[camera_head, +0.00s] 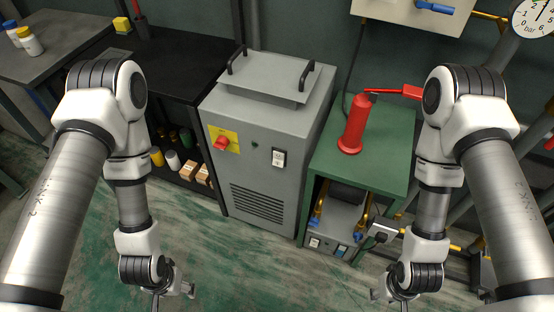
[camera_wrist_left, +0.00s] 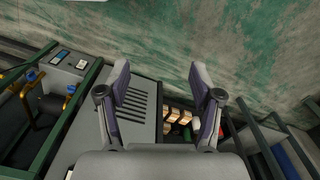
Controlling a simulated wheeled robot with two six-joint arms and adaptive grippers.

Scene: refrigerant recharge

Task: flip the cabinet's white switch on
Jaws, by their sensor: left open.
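The grey cabinet (camera_head: 262,128) stands upright in the middle of the head view. Its white switch (camera_head: 279,157) is on the front face, right of a red knob (camera_head: 221,143) on a yellow plate. The switch is too small for me to tell its position. My left gripper (camera_head: 170,296) is low in front of the cabinet, to the left, apart from the switch. In the left wrist view its two fingers (camera_wrist_left: 158,76) are spread and empty, with the cabinet's vent slots (camera_wrist_left: 136,104) beyond them. The switch is not visible there. My right gripper (camera_head: 388,296) is at the lower right, partly hidden by its wrist.
A green stand (camera_head: 385,150) with a red cylinder (camera_head: 354,125) and a unit underneath is right of the cabinet. A black shelf (camera_head: 180,62) with bottles and boxes is on the left. Pipes run at the right. The green floor (camera_head: 250,265) in front is clear.

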